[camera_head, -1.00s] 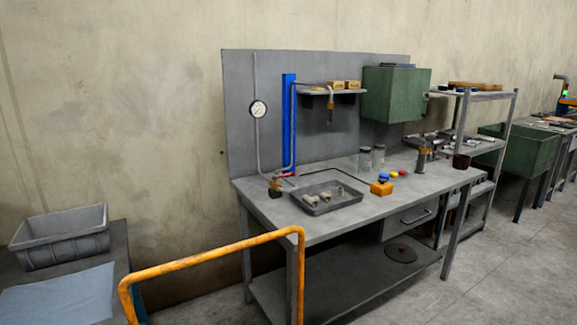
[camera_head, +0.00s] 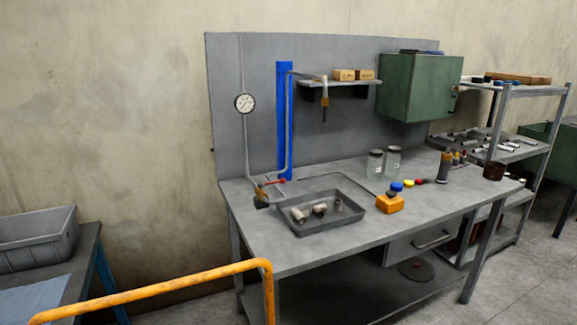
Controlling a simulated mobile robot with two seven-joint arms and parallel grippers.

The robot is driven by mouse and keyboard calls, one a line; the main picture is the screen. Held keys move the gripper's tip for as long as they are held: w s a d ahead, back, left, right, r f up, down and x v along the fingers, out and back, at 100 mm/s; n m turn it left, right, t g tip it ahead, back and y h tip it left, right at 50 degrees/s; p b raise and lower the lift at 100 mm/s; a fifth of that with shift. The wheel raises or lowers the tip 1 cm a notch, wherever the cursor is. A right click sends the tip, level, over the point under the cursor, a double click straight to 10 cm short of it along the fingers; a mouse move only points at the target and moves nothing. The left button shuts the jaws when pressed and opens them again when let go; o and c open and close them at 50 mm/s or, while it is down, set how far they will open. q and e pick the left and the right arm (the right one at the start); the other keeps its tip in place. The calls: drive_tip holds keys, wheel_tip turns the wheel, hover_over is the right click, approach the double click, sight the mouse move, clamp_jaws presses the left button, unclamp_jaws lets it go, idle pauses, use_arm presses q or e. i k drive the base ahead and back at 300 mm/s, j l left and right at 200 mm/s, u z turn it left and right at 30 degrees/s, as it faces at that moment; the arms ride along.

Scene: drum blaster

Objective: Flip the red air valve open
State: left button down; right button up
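The red air valve handle (camera_head: 275,182) is a small red lever at the back left of the grey workbench (camera_head: 300,250). It sits by a dark and brass-coloured fitting (camera_head: 261,197) at the foot of the grey pipes, below a round white gauge (camera_head: 245,103) and beside a blue upright (camera_head: 284,120). The lever is too small to tell its exact setting. Neither of my grippers shows in the head view.
A grey tray (camera_head: 340,222) with several metal parts lies just right of the valve. An orange block (camera_head: 389,204) and glass jars (camera_head: 375,164) stand further right. An orange rail (camera_head: 170,288) crosses the front left. A grey bin (camera_head: 35,240) is at far left.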

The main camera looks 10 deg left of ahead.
sight(282, 179)
drive_tip(key=i+l, duration=1.1)
drive_tip(key=l, duration=0.15)
